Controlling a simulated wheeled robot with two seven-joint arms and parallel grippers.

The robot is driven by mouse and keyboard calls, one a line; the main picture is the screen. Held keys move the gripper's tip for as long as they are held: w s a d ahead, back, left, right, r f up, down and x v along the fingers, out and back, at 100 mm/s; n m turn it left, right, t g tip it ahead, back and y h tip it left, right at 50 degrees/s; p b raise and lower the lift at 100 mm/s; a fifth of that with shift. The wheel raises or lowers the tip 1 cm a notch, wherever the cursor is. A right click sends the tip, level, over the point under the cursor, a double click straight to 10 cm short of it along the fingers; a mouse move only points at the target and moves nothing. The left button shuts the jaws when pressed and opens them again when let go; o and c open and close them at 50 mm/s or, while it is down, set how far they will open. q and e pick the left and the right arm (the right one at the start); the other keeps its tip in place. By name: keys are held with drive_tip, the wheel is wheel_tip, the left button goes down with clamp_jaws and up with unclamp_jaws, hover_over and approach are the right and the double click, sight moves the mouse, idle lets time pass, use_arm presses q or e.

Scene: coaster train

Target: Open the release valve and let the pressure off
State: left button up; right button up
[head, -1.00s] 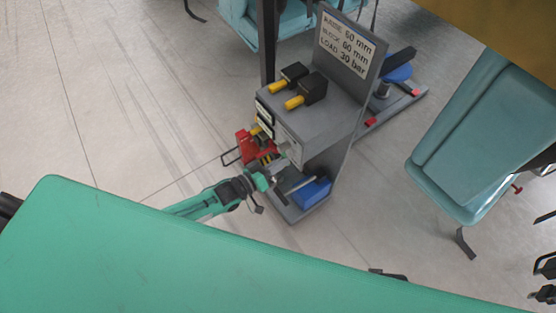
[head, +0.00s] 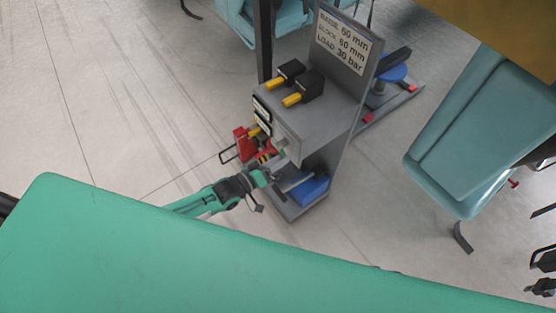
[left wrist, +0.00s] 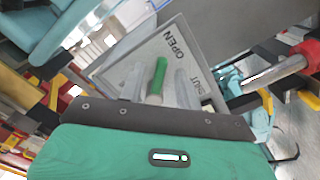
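The release valve is a grey plate marked OPEN and SHUT (left wrist: 195,62) in the left wrist view, with a short green handle (left wrist: 157,75). In the head view the valve plate (head: 288,144) is on the near face of a grey stand, and only a little of the green handle shows. My left gripper (head: 268,174) is at the stand's near side, just below the plate. In the left wrist view its two grey fingers (left wrist: 160,84) stand apart, one on each side of the handle. I cannot tell whether they touch it.
The grey stand (head: 330,120) carries yellow-and-black parts (head: 305,92) and a sign with 60 mm and 30 bar. A red jack-like device (head: 243,144) is left of it and a blue block (head: 310,190) is low inside. Teal seats (head: 465,135) stand right. Floor at left is clear.

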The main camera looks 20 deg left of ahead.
use_arm(q)
drive_tip(key=v, duration=1.3)
drive_tip(key=shift+s+a, duration=0.25)
drive_tip(key=shift+s, duration=0.05)
use_arm(e)
drive_tip(key=shift+w+r, duration=0.1)
drive_tip(key=shift+r, duration=0.25)
use_arm(q)
drive_tip(key=shift+d, duration=0.1)
use_arm(e)
drive_tip(key=shift+a, duration=0.15)
